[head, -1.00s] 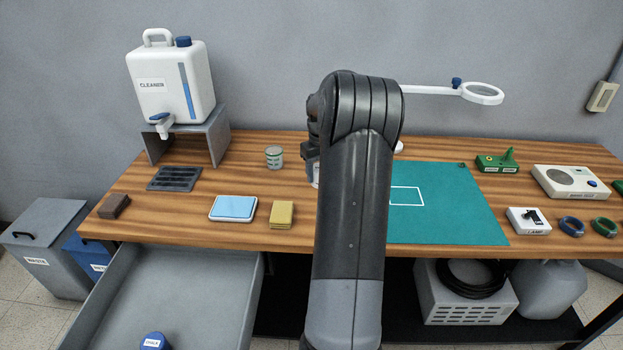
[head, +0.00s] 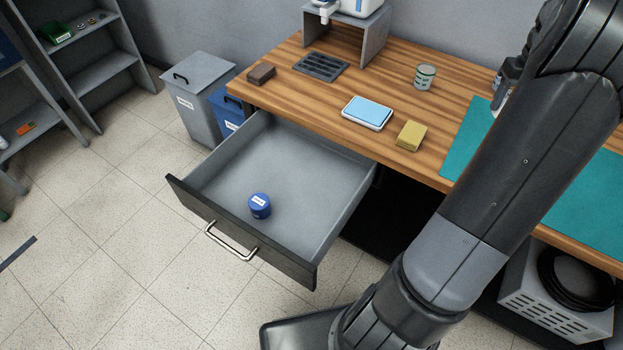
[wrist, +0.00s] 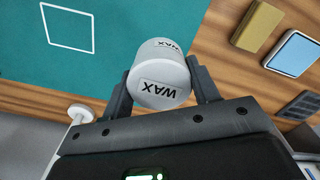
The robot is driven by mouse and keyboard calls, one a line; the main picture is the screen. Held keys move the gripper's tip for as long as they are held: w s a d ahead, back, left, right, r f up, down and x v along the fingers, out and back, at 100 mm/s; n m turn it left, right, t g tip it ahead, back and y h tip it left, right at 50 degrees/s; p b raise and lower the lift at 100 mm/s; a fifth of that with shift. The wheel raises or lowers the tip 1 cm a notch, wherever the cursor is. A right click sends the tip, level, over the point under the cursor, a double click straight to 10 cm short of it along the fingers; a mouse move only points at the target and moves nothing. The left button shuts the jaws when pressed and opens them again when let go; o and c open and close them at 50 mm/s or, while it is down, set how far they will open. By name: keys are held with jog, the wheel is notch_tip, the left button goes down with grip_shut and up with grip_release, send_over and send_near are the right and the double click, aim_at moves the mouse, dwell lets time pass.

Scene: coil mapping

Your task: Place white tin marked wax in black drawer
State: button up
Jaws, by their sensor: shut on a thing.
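The white tin marked WAX (wrist: 160,86) is between the two fingers of my gripper (wrist: 160,90) in the wrist view, and the gripper is shut on it. It is held above the workbench near the green mat. In the head view my arm hides most of the gripper and tin. The black-fronted drawer (head: 235,238) is pulled open under the left part of the bench, with a grey inside and a metal handle. A blue labelled tin (head: 259,205) stands in it near the front. My gripper is to the right of the drawer, apart from it.
Grey (head: 200,95) and blue bins stand left of the bench. Most of the drawer floor is bare.

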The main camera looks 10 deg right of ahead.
notch_tip(320, 180, up, 2)
jog(key=w+a+n, duration=0.3)
jog(key=w+a, duration=0.6)
jog(key=a, duration=0.2)
jog(key=n, duration=1.1)
send_over(231, 193)
notch_tip(231, 193, down, 29)
jog(key=shift+f, duration=1.9)
jog(key=shift+f, duration=0.15)
